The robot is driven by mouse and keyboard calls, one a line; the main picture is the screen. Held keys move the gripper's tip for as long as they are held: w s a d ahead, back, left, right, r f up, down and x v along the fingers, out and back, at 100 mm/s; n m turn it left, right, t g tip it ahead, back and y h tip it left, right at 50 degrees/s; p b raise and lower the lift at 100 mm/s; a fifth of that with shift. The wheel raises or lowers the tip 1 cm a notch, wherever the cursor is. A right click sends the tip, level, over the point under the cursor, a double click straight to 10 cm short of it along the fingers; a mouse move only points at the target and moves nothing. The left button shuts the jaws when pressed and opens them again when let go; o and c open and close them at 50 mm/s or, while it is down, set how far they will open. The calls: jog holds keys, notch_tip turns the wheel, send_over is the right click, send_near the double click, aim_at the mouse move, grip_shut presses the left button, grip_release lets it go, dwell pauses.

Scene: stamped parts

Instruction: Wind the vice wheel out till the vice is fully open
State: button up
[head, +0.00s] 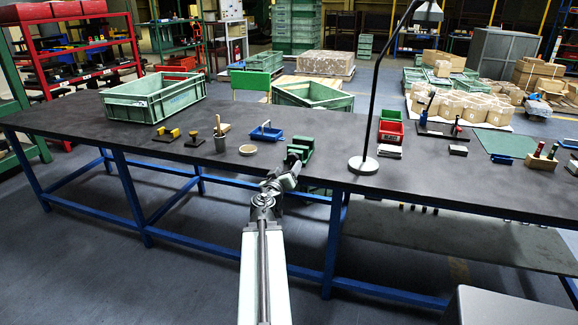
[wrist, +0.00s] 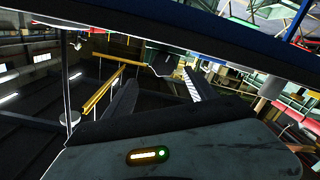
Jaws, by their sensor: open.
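The green vice (head: 302,142) stands at the front edge of the dark workbench (head: 300,178), near the middle of the head view. Its wheel cannot be made out; my arm covers the area just in front of the vice. My gripper (head: 293,168) is at the bench's front edge, just below and in front of the vice. Whether it touches the vice cannot be told.
A desk lamp (head: 363,164) stands right of the vice. A green crate (head: 155,98) is at the far left.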

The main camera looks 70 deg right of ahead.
aim_at(292, 160)
jog(key=d+m, duration=0.2)
jog(key=w+d+m+b, duration=0.1)
jog(key=d+m, duration=0.2)
jog(key=d+f+m+b, duration=0.1)
jog(key=d+m, duration=0.1)
jog(key=m, duration=0.1)
jog(key=shift+w+d+h, duration=0.15)
jog(key=shift+d+h, duration=0.15)
jog(key=c, duration=1.4)
